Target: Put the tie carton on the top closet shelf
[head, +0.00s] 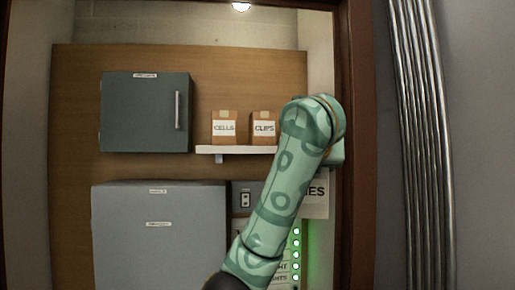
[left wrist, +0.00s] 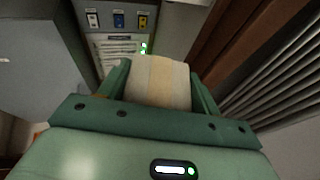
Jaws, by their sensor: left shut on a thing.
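The tie carton (head: 318,207) shows at the right of the closet in the head view. Only the letters "IES" of its white label are visible, and my left arm hides the rest. In the left wrist view the carton's pale top with a tan tape stripe (left wrist: 160,82) sits between the fingers. My left gripper (left wrist: 160,88) is shut on it. A white closet shelf (head: 205,149) on the back panel holds two cartons, "CELLS" (head: 225,128) and "CLIPS" (head: 264,128). The carton appears lower and to the right of this shelf. My right gripper is out of view.
A dark grey wall box (head: 140,115) hangs left of the shelf. A larger grey cabinet (head: 160,245) stands below it. A switch plate (head: 245,199) and green-lit panel (head: 297,245) are beside it. The brown door frame (head: 360,150) and metal pipes (head: 425,150) bound the right.

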